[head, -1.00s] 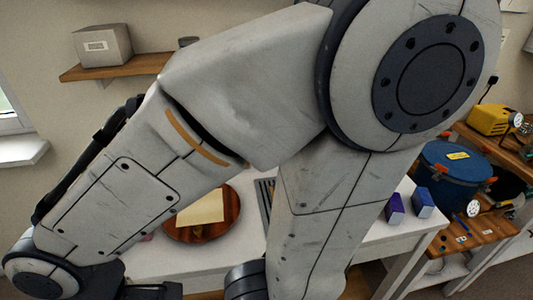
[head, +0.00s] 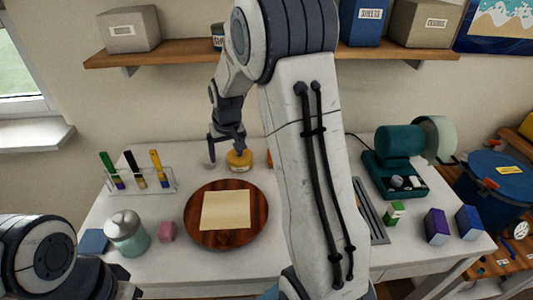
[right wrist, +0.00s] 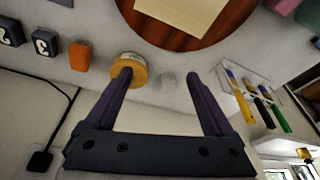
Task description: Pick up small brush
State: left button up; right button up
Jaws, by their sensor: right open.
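Three brush-like tools stand tilted in a clear rack (head: 150,186) at the left of the white table: a green-handled one (head: 106,163), a black-handled one (head: 133,167) and a yellow-handled one (head: 156,164). I cannot tell which is the small brush. In the right wrist view the yellow handle (right wrist: 244,105) and green handle (right wrist: 279,115) show at the right, beyond the fingers. My right gripper (head: 226,154) is open and empty, right of the rack and near a yellow-lidded jar (head: 239,162). Its two fingers (right wrist: 160,76) show apart. My left arm shows at lower left; its fingers are not visible.
A round wooden board (head: 258,220) with a paper sheet (head: 226,210) lies mid-table. A glass jar (head: 127,235) and a pink block (head: 167,231) stand in front of the rack. A teal machine (head: 398,148) is at the right. A shelf (head: 180,52) runs above.

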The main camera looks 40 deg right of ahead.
jog(key=w+d+f+m, duration=0.1)
jog(key=d+f, duration=0.2)
jog(key=d, duration=0.3)
jog(key=w+d+f+m+h+p, duration=0.1)
jog(key=d+f, duration=0.2)
jog(key=d, duration=0.4)
jog(key=w+d+f+m, duration=0.1)
jog(key=d+f, duration=0.1)
jog(key=d, duration=0.5)
jog(key=shift+f+m+h, duration=0.4)
jog(key=shift+w+f, duration=0.1)
jog(key=shift+f, duration=0.2)
jog(key=shift+w+f+p, duration=0.2)
jog(key=shift+f+p, duration=0.4)
jog(key=shift+p, duration=0.1)
jog(key=p+x, duration=0.1)
jog(key=x, duration=0.2)
jog(key=shift+f, duration=0.15)
jog(key=shift+w+f, duration=0.2)
jog(key=shift+f, duration=0.15)
jog(key=shift+t, duration=0.3)
grip_shut()
